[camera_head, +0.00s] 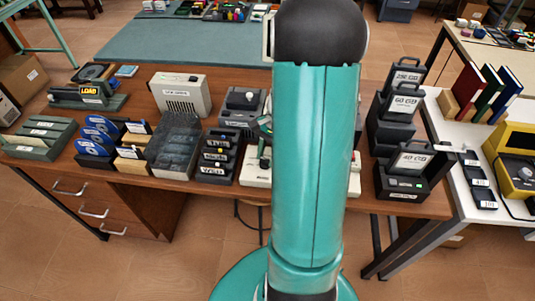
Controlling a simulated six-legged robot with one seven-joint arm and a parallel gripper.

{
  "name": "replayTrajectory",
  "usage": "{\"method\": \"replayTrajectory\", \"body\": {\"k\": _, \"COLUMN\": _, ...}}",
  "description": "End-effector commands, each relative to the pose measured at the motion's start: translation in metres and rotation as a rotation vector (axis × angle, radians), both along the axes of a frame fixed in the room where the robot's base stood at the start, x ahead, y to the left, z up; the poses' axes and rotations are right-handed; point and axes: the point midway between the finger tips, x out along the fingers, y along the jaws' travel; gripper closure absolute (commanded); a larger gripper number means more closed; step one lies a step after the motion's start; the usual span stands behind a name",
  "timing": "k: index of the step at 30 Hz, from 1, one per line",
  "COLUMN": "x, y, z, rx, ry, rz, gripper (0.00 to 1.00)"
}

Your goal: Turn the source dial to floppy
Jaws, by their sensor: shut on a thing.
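My teal arm stands upright across the middle of the view and hides part of the desk behind it. My gripper is not visible; it seems to be behind the arm. A cream panel (252,176) lies partly behind the arm, with a small dark and green upright part (264,152) on its left side. A dark grey box with a round knob (248,97) stands behind it, also beside the arm. I cannot tell which is the source dial, where it points, or whether my gripper touches it.
The wooden desk (150,178) holds a cream speaker box (181,95), blue discs in a rack (98,135), a smoky clear case (176,145), a labelled dark rack (217,157) and a LOAD unit (90,92). Dark drive units (410,172) stand right. A white table (470,200) is further right.

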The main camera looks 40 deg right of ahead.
Motion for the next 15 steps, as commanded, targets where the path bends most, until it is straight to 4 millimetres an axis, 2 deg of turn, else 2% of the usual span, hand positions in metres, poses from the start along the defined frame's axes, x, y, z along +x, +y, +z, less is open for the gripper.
{"method": "replayTrajectory", "body": {"k": 8, "x": 0.0004, "y": -0.0004, "z": 0.0006, "rx": -0.001, "ry": -0.001, "rz": 0.000, "gripper": 0.90}}
{"method": "replayTrajectory", "body": {"k": 9, "x": 0.0003, "y": -0.0004, "z": 0.0006, "rx": -0.001, "ry": -0.001, "rz": 0.000, "gripper": 0.61}}
{"method": "replayTrajectory", "body": {"k": 12, "x": 0.0003, "y": -0.0004, "z": 0.0005, "rx": -0.001, "ry": -0.001, "rz": 0.000, "gripper": 0.45}}
{"method": "replayTrajectory", "body": {"k": 15, "x": 0.0002, "y": -0.0002, "z": 0.0003, "rx": -0.001, "ry": -0.001, "rz": 0.000, "gripper": 0.45}}
